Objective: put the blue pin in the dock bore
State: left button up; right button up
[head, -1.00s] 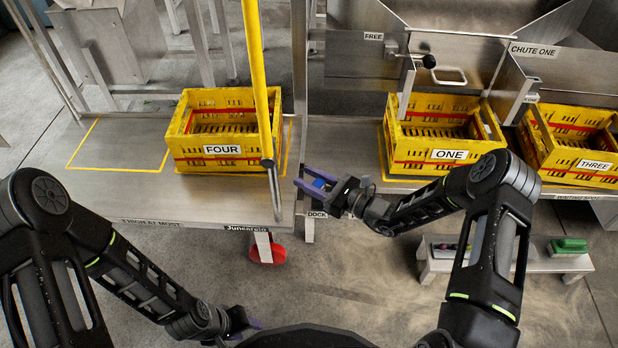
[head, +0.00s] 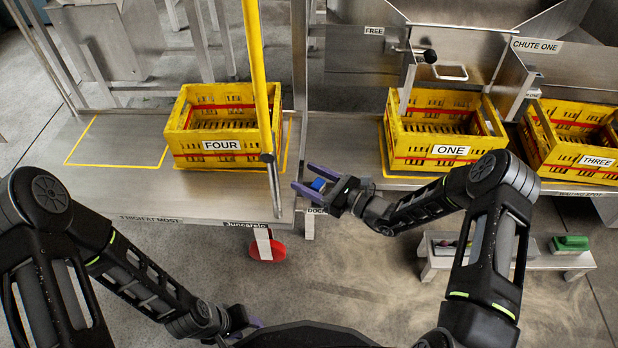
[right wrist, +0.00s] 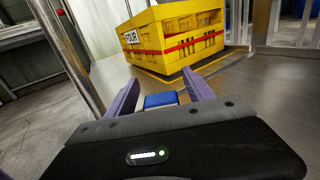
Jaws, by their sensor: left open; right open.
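The blue pin (head: 318,184) shows as a small blue block between the fingers of my right gripper (head: 303,178), at the corner of the steel table near the DOCK label (head: 317,211). In the right wrist view, the blue pin (right wrist: 160,99) has a visible gap to each purple finger of the open right gripper (right wrist: 159,80). The dock bore is hidden, and I cannot tell whether the pin sits in it. My left gripper (head: 260,323) is open and empty, low in the head view, partly cut off by my body.
A yellow upright post (head: 261,70) stands just left of my right gripper. Crate FOUR (head: 240,160) is on the left table, crates ONE (head: 425,162) and THREE (head: 565,172) on the right. A low bench (head: 500,263) stands at lower right.

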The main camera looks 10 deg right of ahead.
aim_at(323, 185)
jog(key=p+v, duration=0.2)
jog(key=v, duration=0.5)
jog(key=shift+s+d+r, duration=0.1)
jog(key=shift+r, duration=0.05)
jog(key=shift+s+d, duration=0.2)
dwell(0.9)
